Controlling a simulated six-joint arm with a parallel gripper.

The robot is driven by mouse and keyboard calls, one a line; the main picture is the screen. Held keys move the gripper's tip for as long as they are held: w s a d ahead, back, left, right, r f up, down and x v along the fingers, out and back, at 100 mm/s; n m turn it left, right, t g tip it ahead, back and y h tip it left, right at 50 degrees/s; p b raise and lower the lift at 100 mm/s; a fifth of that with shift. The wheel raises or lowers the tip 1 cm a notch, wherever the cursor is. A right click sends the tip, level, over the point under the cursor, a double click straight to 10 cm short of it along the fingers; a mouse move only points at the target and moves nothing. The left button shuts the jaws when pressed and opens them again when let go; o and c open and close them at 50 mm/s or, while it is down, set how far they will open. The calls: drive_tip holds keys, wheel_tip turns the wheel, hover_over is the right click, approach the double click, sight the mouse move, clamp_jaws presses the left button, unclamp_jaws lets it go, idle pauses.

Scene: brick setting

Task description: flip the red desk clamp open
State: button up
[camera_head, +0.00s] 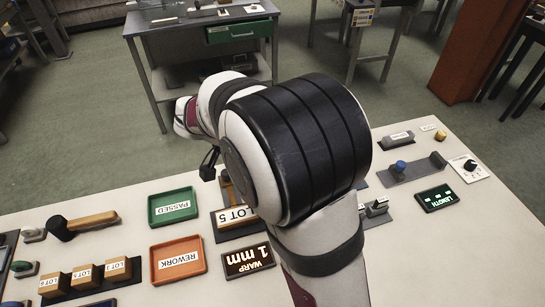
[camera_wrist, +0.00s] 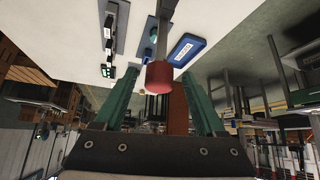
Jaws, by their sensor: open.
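The red clamp shows in the wrist view as a red grip (camera_wrist: 159,76) on the end of a grey bar that comes in from the top edge. My gripper (camera_wrist: 157,84) is open, with one green finger on each side of the red grip. In the head view my arm covers the middle of the bench, and neither the red grip nor my fingertips can be made out there.
On the bench (camera_head: 120,195), a green PASSED tray (camera_head: 172,206), an orange REWORK tray (camera_head: 178,260) and a WARP display (camera_head: 248,261) lie left of my arm. A blue-knobbed fixture (camera_head: 412,168) and a LENGTH display (camera_head: 437,198) lie right.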

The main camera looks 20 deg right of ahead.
drive_tip(key=v, duration=1.6)
drive_tip(key=shift+w, duration=0.1)
